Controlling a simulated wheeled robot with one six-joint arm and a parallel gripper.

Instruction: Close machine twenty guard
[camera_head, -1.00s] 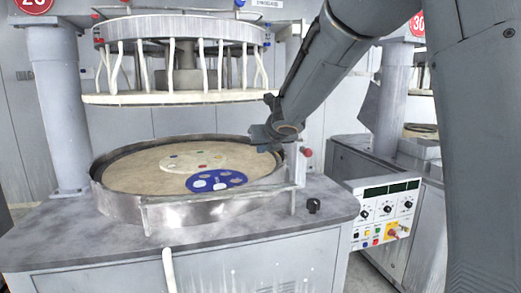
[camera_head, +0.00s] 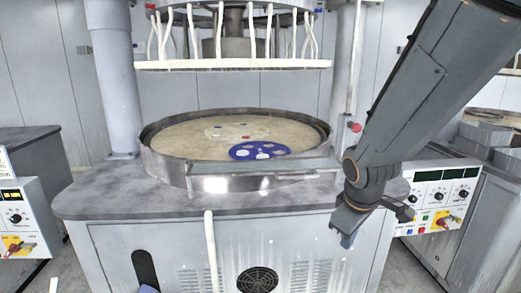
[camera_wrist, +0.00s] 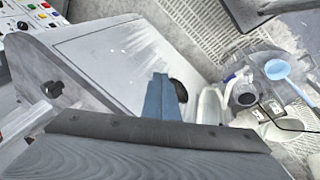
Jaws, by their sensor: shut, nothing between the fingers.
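The polishing machine stands in the middle of the head view, with a round platen (camera_head: 185,138) inside a metal rim. A flat metal guard bar (camera_head: 262,169) runs level across the front of the rim. I cannot tell whether it is the whole guard. A blue disc with holes (camera_head: 259,151) lies on the platen. My gripper (camera_head: 347,241) is shut and empty. It points down in front of the cabinet's right side, below the tabletop edge and apart from the bar. Its blue fingers (camera_wrist: 165,96) are together in the wrist view. No machine number shows now.
The upper plate (camera_head: 235,65) hangs above the platen with several pale hoses. A control panel (camera_head: 441,195) is right of my gripper, and another panel (camera_head: 18,215) is at the far left. A red button (camera_head: 355,127) is right of the rim.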

